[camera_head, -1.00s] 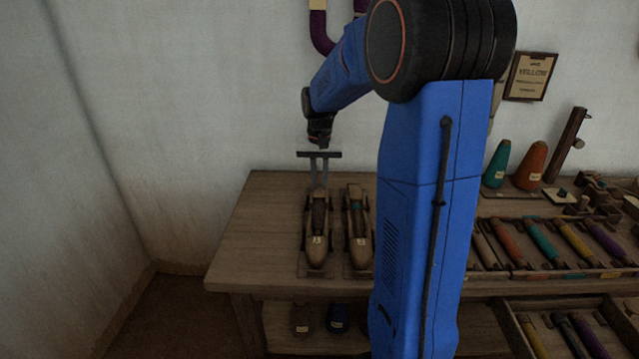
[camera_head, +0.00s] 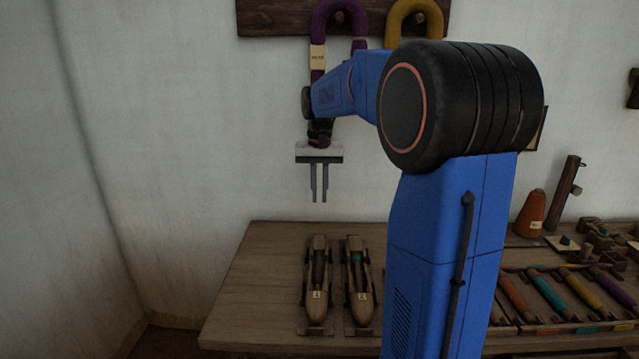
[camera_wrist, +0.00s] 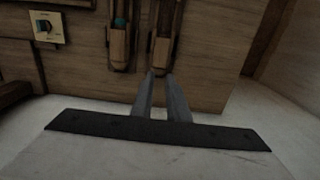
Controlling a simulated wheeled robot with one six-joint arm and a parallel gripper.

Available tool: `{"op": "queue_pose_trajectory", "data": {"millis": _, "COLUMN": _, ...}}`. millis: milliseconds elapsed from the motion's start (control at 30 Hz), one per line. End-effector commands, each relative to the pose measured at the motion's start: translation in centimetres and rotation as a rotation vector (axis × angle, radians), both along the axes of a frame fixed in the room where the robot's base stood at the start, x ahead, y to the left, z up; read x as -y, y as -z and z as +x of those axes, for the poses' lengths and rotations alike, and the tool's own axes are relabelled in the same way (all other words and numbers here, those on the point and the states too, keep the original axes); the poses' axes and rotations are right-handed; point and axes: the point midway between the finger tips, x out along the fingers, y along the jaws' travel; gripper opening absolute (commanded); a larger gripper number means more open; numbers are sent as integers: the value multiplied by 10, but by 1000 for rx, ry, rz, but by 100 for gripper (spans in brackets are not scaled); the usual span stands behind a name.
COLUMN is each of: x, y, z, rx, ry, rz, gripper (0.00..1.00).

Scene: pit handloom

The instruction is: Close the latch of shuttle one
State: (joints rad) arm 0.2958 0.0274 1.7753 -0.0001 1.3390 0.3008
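Two wooden boat-shaped shuttles lie side by side on the table. The left shuttle (camera_head: 317,276) has a dark brown insert, and the right shuttle (camera_head: 359,279) shows some teal. Each has a small pale label, too small for me to read surely. The wrist view shows the brown one (camera_wrist: 163,33) and the teal one (camera_wrist: 119,35). I cannot make out the latch or its state. My gripper (camera_head: 319,201) hangs above and behind the left shuttle, clear of it. Its two fingers (camera_wrist: 159,76) are a narrow gap apart with nothing between them.
The bare tabletop (camera_head: 262,285) is free left of the shuttles. A tray of colored bobbins (camera_head: 548,292) and an orange cone (camera_head: 530,214) stand to the right. Purple (camera_head: 319,57) and mustard (camera_head: 413,15) hanks hang on a wall rack above my gripper.

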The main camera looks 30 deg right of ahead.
Motion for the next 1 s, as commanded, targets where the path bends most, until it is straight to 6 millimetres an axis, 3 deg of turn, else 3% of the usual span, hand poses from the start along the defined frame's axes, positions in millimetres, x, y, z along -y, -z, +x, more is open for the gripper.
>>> {"op": "queue_pose_trajectory", "data": {"millis": 100, "x": 0, "y": -17, "z": 0, "rx": 2, "ry": 0, "rz": 0, "gripper": 14}}
{"op": "queue_pose_trajectory", "data": {"millis": 300, "x": 0, "y": -31, "z": 0, "rx": 1, "ry": 0, "rz": -1, "gripper": 14}}
{"op": "queue_pose_trajectory", "data": {"millis": 1000, "x": -6, "y": -34, "z": -7, "rx": 9, "ry": -12, "rz": -3, "gripper": 14}}
